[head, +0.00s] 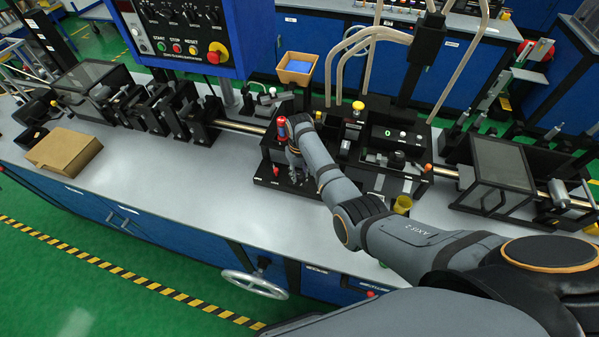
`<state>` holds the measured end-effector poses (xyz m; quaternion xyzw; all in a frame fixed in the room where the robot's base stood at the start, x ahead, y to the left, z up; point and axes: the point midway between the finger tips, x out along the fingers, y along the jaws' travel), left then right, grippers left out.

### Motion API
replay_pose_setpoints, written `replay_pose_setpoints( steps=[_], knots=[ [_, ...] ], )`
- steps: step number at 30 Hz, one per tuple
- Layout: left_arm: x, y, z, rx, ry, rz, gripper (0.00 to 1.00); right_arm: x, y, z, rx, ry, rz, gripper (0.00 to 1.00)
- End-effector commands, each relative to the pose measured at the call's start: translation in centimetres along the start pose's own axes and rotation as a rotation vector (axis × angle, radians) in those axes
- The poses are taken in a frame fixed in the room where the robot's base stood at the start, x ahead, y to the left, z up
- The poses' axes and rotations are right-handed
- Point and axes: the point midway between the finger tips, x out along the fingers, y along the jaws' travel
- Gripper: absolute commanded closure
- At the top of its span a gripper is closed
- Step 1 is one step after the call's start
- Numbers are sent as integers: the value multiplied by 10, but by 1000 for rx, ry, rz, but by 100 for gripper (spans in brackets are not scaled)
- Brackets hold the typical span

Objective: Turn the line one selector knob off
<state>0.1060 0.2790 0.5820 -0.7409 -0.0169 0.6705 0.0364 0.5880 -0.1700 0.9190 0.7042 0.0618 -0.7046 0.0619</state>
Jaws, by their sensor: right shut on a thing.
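My right gripper (294,168) points down at a low black control box (262,177) on the bench, near the middle of the view. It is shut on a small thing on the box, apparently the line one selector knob. The fingers hide most of that knob, and I cannot tell which way it points. Small pale labels and a little red part show on the box, left of the fingers. A red cylinder (281,128) with a blue lower part stands upright just behind and left of the gripper. My left gripper is not in view.
A cardboard box (64,151) lies on the bench at left. A blue panel (185,45) with knobs and buttons stands at the upper left. A black fixture (395,150) with a yellow button is close to my right forearm. The bench's front left is clear.

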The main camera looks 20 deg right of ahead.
Motion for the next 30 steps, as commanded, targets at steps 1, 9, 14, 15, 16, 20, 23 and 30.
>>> replay_pose_setpoints(
  steps=[1, 9, 14, 15, 16, 20, 23, 30],
  knots=[
    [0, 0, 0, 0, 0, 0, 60, -1, 0, -1, 2, 2, 1, 100],
    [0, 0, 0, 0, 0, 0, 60, -1, 0, -1, 1, 2, 1, 63],
    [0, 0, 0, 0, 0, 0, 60, 0, 0, 0, 0, 1, 1, 48],
    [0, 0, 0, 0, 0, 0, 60, 0, 0, 0, 0, 1, 0, 48],
    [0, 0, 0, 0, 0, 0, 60, 0, 0, 0, 0, 1, 0, 48],
    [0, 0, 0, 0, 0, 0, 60, 0, 0, 0, -1, 0, 0, 48],
    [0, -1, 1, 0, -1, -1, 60, -5, 0, 0, -1, 1, 0, 48],
    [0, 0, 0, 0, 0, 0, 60, -55, 0, -1, -1, 6, 0, 48]
  ],
)
